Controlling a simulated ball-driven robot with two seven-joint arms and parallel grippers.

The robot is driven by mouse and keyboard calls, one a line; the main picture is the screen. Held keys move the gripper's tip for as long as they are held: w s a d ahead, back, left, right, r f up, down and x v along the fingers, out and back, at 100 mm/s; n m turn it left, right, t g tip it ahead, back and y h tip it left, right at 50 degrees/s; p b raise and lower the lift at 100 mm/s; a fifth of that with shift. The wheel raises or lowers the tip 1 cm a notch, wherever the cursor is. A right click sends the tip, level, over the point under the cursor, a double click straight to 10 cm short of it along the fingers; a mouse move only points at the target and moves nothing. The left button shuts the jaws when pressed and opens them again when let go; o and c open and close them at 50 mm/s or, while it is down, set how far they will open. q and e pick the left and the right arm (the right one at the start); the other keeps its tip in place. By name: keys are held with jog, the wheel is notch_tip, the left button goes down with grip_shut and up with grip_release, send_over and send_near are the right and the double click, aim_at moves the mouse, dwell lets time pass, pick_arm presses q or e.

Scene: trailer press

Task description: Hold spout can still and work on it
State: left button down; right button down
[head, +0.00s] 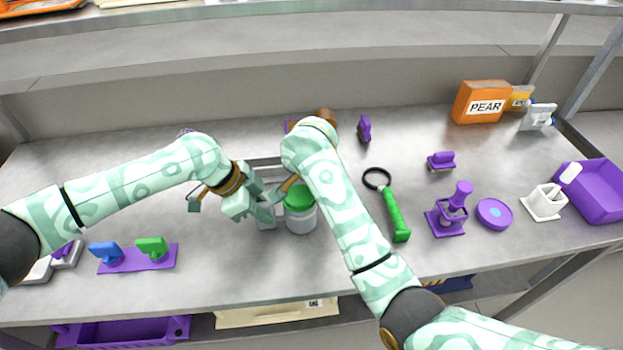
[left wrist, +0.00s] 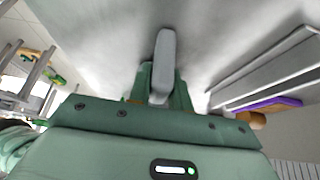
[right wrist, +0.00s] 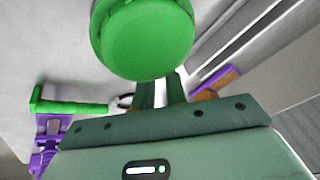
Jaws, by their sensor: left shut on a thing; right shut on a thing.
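The spout can (head: 301,220) is a pale grey can with a green lid (head: 299,197); it stands upright on the bench. My left gripper (head: 264,214) is at its left side, shut on an upright pale grey bar (left wrist: 165,65) that looks like the can's handle. Whether the bar joins the can is hidden. My right gripper (right wrist: 160,85) is shut on the round green lid, which fills the top middle of the right wrist view (right wrist: 145,38). In the head view my right forearm hides most of that gripper, and the can's right edge is close to the arm.
A magnifier with a green handle (head: 396,216) lies right of my right arm. Further right are a purple press (head: 452,212), a purple disc (head: 494,213), a white stand (head: 545,202) and a purple bin (head: 597,190). A purple board (head: 138,260) with blue and green knobs lies front left.

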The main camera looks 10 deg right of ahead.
jog(key=shift+s+d+f, duration=0.1)
jog(key=shift+d+f, duration=0.05)
jog(key=shift+f, duration=0.1)
jog(key=c, duration=1.4)
grip_release()
jog(key=shift+r, duration=0.1)
